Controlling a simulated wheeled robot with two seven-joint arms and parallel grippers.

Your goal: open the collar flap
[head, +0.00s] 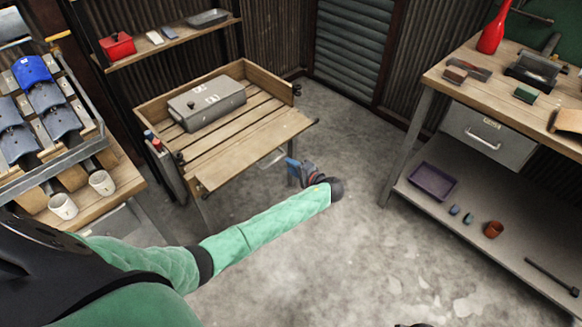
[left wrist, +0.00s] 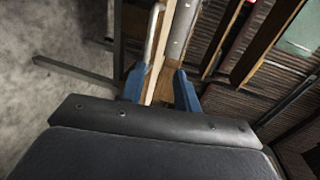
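The collar flap seems to be the wide front board (head: 255,150), which lies about level with the slats, tilted slightly outward. A pale handle (head: 270,160) shows at its front edge. My left gripper (head: 291,168) is beside this edge, near its right end. In the left wrist view its blue fingers (left wrist: 160,78) stand apart, with a wooden edge and a metal bar (left wrist: 152,40) between or just beyond them. Contact cannot be told. My right gripper is not in view.
The grey case (head: 207,103) sits on the slats. A rack of blue and grey parts (head: 45,95) and two white mugs (head: 102,183) are at left. A workbench (head: 500,75) with a lower shelf stands at right. The concrete floor between is clear.

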